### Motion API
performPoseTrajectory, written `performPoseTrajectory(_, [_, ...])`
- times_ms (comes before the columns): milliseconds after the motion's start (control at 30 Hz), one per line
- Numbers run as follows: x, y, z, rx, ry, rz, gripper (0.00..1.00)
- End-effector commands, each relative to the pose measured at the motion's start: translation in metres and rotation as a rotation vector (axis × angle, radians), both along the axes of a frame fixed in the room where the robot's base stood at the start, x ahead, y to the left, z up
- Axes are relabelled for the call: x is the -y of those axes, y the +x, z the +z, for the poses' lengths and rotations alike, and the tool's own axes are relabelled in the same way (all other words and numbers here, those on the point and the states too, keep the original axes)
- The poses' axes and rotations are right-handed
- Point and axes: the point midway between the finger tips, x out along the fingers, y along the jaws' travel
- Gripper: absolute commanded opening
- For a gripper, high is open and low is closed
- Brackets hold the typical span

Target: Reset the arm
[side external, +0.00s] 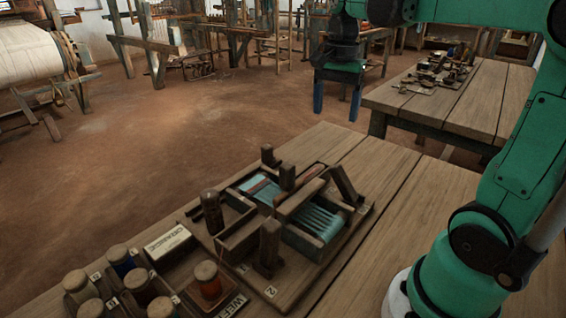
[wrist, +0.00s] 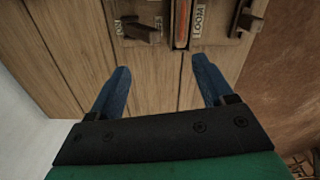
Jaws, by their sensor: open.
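My gripper (side external: 337,97) hangs in the air at the upper middle of the side view, above and behind the loom board. Its two blue fingers are apart and point down, with nothing between them. It also shows in the wrist view (wrist: 160,82), open over bare wooden planks. The small loom board (side external: 300,283) lies on the near table, with teal threads (side external: 318,220) stretched on it and several upright wooden pegs and bars. In the wrist view, an edge of a board (wrist: 215,40) with a label reading LOOM shows beyond the fingers.
The near wooden table (side external: 385,240) also bears several thread spools (side external: 121,262) at lower left and a block labelled ORANGE (side external: 168,242). A second table (side external: 480,100) with small wooden parts stands at back right. Large looms stand behind. The earthen floor (side external: 150,150) between is open.

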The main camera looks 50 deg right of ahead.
Motion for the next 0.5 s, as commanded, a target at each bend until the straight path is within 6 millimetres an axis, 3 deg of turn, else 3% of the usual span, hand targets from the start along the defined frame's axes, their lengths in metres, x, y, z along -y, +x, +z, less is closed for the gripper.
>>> performPoseTrajectory(100, [0.011, -0.013, -0.005, 0.000, 0.000, -0.180, 0.74])
performPoseTrajectory(300, [0.010, -0.012, -0.036, 0.000, 0.000, -0.172, 0.74])
performPoseTrajectory(500, [0.010, -0.011, -0.053, 0.000, 0.000, -0.170, 0.74])
